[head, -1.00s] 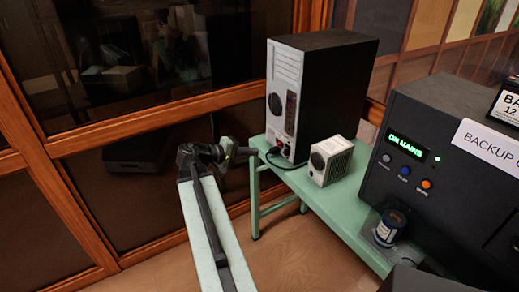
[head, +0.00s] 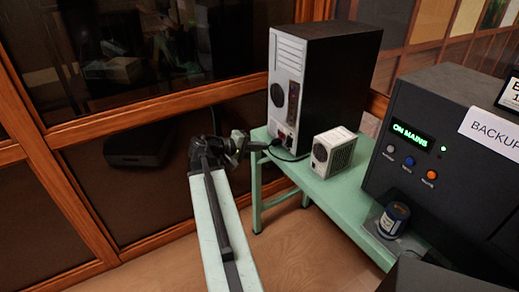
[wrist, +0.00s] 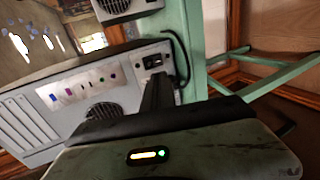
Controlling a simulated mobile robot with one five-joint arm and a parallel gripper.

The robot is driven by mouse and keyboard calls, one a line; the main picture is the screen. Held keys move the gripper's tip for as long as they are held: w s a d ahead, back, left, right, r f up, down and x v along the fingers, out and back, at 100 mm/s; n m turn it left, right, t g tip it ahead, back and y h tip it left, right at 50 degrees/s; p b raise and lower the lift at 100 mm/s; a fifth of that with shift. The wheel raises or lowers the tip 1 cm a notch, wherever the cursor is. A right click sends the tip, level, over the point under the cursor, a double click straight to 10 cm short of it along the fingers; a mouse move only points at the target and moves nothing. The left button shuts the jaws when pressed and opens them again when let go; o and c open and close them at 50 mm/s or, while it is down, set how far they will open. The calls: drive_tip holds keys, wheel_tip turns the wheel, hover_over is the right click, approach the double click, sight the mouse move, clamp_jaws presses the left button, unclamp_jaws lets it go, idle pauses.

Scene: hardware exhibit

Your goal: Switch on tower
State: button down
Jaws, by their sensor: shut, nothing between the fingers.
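The tower (head: 338,85) is a black computer case with a pale rear panel, standing upright on a green table (head: 345,185). Its rear panel also shows tilted in the wrist view (wrist: 45,118), with coloured ports and a round fan grille. A dark power socket or switch (wrist: 153,61) sits in that panel near the table; its exact setting is too small to tell. My gripper (head: 264,146) is shut and empty, close to the lower rear panel. In the wrist view its dark fingers (wrist: 158,88) point at the socket area and hide part of it. I cannot tell whether they touch.
A small white fan box (head: 335,152) stands right of the tower. A black cable (wrist: 183,58) loops beside the socket. Wood-framed glass stands behind.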

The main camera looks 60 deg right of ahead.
sight(287, 145)
drive_tip(key=b+x, duration=0.3)
drive_tip(key=x, duration=0.7)
